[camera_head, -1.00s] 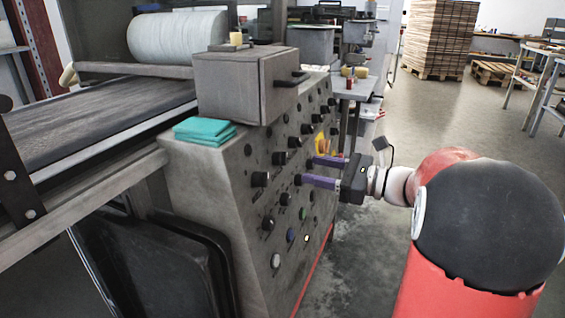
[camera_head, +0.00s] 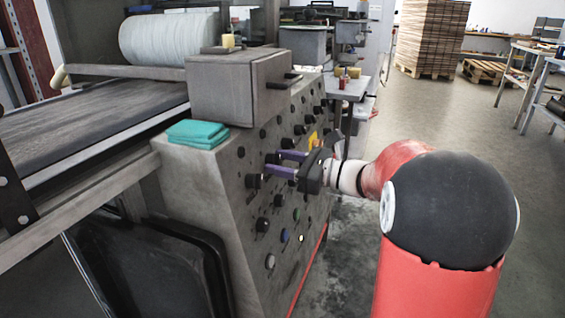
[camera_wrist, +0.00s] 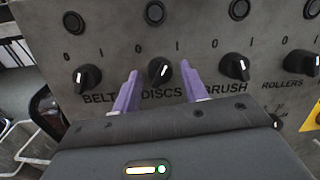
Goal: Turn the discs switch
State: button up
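The discs switch (camera_wrist: 161,72) is a black rotary knob with a white pointer mark, above the label DISCS on the grey panel in the wrist view. The marks 0 and 1 stand above it, and its pointer tilts slightly right of upright. My gripper (camera_wrist: 160,82) is open, with one purple finger on each side of the switch. I cannot tell whether either finger touches it. In the head view my gripper (camera_head: 278,163) reaches the panel from the right, and its fingertips are close to the panel's knobs.
The BELT knob (camera_wrist: 87,78) is left of the discs switch, and the BRUSH knob (camera_wrist: 234,67) and ROLLERS knob (camera_wrist: 301,63) are to the right. A grey box (camera_head: 236,88) and teal cloths (camera_head: 197,134) lie on the machine.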

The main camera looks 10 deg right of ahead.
jog(key=c, duration=0.8)
jog(key=shift+o, duration=0.2)
jog(key=shift+f+n+b, duration=0.1)
jog(key=shift+n+b, duration=0.2)
jog(key=shift+b, duration=0.1)
jog(key=shift+f+n+b, duration=0.15)
jog(key=shift+n+b, duration=0.85)
jog(key=shift+b, duration=0.15)
jog(key=n+g+b, duration=0.1)
jog(key=n+b, duration=0.2)
jog(key=n, duration=0.1)
jog(key=shift+w+d+y+b, duration=0.1)
jog(key=shift+w+y+b, duration=0.05)
jog(key=shift+y+b, duration=0.2)
jog(key=n+g+b, duration=0.1)
jog(key=n+b, duration=0.1)
jog(key=n, duration=0.2)
jog(key=shift+b, duration=0.3)
jog(key=shift+r+n+g+y+b, duration=0.2)
jog(key=shift+n+b, duration=0.2)
jog(key=shift+n, duration=0.3)
jog(key=shift+r+n+g+y+b, duration=0.1)
jog(key=shift+n+g+b, duration=0.1)
jog(key=shift+n+b, duration=0.35)
jog(key=shift+n, duration=0.45)
